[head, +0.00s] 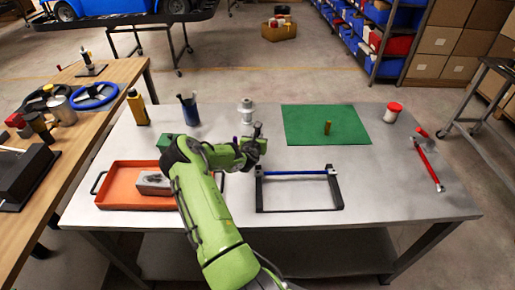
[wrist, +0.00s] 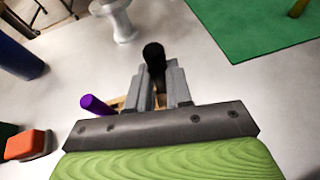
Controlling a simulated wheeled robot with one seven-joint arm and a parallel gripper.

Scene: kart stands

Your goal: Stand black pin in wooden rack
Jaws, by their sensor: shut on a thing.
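My gripper (wrist: 164,80) is shut on the black pin (wrist: 154,58), whose dark rounded end shows between and beyond the fingers in the wrist view. The wooden rack (wrist: 118,103) is mostly hidden under my gripper; only small tan parts show beside the fingers. A purple pin (wrist: 95,104) stands tilted in the picture at the rack's left. In the head view my gripper (head: 257,134) is over the middle of the grey table, and my arm hides most of the rack. I cannot tell whether the black pin's lower end touches the rack.
A pale flanged part (head: 246,108) stands just behind my gripper. A black frame with a blue bar (head: 300,173) lies to the right, a green mat (head: 345,118) behind it. An orange tray (head: 125,170) holding a grey block is at left. The table's front right is clear.

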